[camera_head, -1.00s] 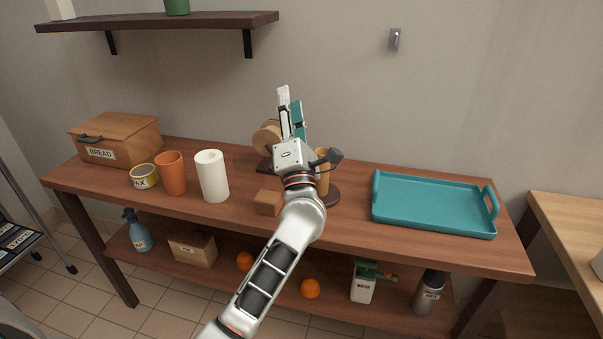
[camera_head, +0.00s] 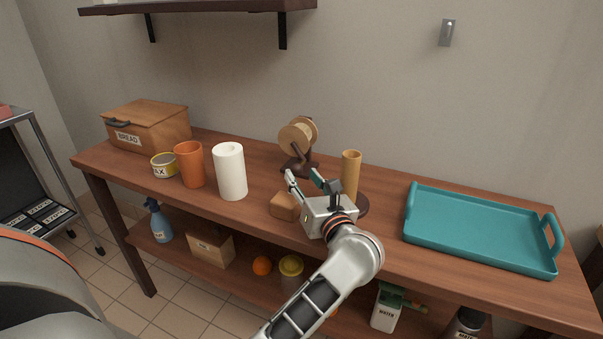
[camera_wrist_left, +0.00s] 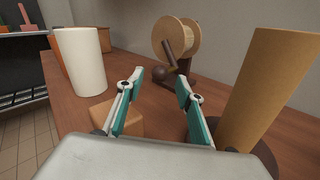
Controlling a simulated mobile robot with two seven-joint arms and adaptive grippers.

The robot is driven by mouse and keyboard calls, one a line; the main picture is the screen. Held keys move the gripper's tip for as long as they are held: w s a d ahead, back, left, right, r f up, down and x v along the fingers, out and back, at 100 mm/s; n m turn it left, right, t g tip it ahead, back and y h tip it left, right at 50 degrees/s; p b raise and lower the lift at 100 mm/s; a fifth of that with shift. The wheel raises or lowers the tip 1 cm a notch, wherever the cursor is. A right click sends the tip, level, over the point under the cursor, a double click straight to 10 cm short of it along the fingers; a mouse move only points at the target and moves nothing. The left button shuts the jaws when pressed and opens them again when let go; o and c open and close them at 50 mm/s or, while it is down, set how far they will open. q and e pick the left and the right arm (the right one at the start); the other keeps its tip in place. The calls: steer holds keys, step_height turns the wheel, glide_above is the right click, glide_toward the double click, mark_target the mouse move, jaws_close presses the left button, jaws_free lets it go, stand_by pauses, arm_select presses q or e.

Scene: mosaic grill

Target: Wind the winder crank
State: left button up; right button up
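The winder (camera_head: 299,138) stands at the back of the wooden table, a pale wooden spool on a dark stand. In the left wrist view the winder's spool (camera_wrist_left: 186,37) is straight ahead, and its dark crank (camera_wrist_left: 168,60) hangs on the near side with a rounded knob low down. My left gripper (camera_head: 304,178) is in front of the winder, low over the table, with its fingers pointing at it. The left wrist view shows its fingers (camera_wrist_left: 160,82) spread and empty, apart from the crank. My right gripper is not in view.
A brown block (camera_head: 284,206) lies close by my left gripper. A tan cylinder (camera_head: 350,173) on a dark round base stands just right of it. A white roll (camera_head: 230,172), an orange cup (camera_head: 189,164) and a bread box (camera_head: 150,127) are left; a teal tray (camera_head: 480,230) is right.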

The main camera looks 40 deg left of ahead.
mark_target(300, 172)
arm_select(q)
steer(key=shift+x, duration=1.2)
steer(key=shift+w+a, duration=0.25)
steer(key=shift+a, duration=0.15)
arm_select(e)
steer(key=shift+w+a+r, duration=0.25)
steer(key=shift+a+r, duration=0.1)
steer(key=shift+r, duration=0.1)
arm_select(q)
jaws_close()
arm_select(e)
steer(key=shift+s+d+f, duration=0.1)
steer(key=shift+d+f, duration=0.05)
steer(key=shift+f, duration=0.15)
